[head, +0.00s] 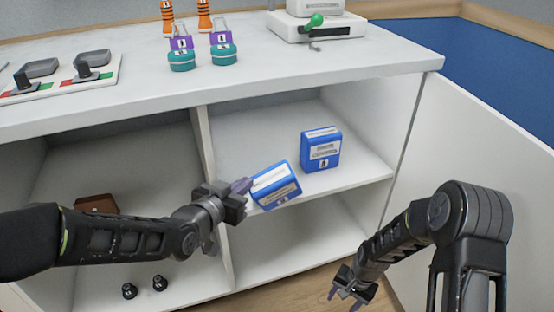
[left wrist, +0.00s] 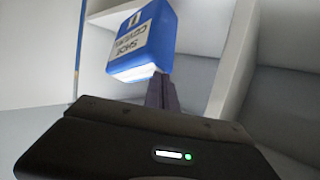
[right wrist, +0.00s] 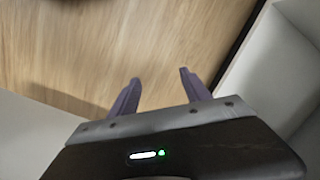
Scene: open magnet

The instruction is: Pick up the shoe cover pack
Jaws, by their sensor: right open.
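The shoe cover pack (head: 275,186) is a blue box with a white label, tilted at the front edge of the right-hand shelf. My left gripper (head: 241,187) meets its left side, with its fingers close together and seemingly pinching the pack's edge. In the left wrist view the pack (left wrist: 145,42), lettered as shoe covers, sits at the fingertips (left wrist: 160,92); the exact contact is partly hidden. My right gripper (head: 344,291) is open and empty, low in front of the cabinet; its spread fingers (right wrist: 157,90) show in the right wrist view over the wooden floor.
A second blue pack (head: 321,149) stands upright deeper on the same shelf (head: 360,172). A vertical divider (head: 204,140) is left of it, and an open white door (head: 480,150) is at right. A brown box (head: 97,204) and small black weights (head: 160,283) are in the left compartment.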

